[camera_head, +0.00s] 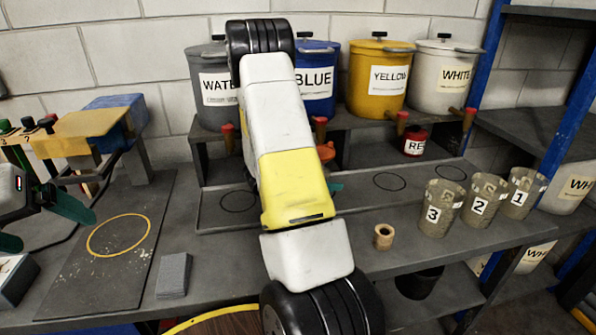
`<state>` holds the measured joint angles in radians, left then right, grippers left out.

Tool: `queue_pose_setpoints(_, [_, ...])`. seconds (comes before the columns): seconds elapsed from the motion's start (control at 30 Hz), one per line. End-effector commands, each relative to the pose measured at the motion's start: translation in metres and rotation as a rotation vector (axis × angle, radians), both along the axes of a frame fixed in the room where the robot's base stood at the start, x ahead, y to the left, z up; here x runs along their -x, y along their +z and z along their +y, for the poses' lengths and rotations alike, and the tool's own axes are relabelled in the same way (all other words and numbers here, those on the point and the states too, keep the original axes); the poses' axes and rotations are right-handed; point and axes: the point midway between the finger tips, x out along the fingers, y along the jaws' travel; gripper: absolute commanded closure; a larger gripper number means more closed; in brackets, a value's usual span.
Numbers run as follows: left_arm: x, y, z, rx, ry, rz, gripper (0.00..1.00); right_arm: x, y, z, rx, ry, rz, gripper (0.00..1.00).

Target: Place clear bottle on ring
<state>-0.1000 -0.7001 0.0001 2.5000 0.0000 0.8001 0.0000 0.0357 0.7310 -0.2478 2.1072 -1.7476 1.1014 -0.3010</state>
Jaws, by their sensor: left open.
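A yellow ring (118,235) is marked on a dark mat (75,290) at the left of the bench, and nothing stands in it. No clear bottle can be made out for sure. Translucent cups labelled 3 (440,208), 2 (482,200) and 1 (522,192) stand upright at the right. My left gripper (40,223) is at the left edge, open, with its teal fingers apart just left of the ring. My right arm crosses the middle. Only a teal tip of my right gripper (336,187) shows beside it; the rest is hidden.
Water (213,88), blue (317,80), yellow (379,80) and white (445,80) containers stand on a rear shelf. A blue-framed rack borders the right.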

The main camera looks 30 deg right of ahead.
Motion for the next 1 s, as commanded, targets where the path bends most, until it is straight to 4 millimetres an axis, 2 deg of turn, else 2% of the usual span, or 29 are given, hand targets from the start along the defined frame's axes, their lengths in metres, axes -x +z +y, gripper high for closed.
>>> queue_pose_setpoints(0.37, [0.0,0.0,0.0,0.0,0.0,0.0,0.1,0.0,0.003,0.0,0.0,0.0,-0.001,0.18])
queue_pose_setpoints(0.43, [0.0,0.0,0.0,0.0,0.0,0.0,0.1,0.0,0.005,0.006,0.0,0.002,-0.001,0.18])
queue_pose_setpoints(0.57, [0.0,0.0,0.0,0.0,0.0,0.0,0.1,0.001,0.014,0.027,-0.001,0.006,-0.001,0.18])
queue_pose_setpoints(0.8, [0.0,0.0,0.0,0.0,0.0,0.0,0.1,0.005,0.034,0.075,-0.001,0.004,-0.003,0.18])
queue_pose_setpoints(1.0, [0.0,0.0,0.0,0.0,0.0,0.0,0.1,0.008,0.045,0.102,0.0,0.002,-0.001,0.18])
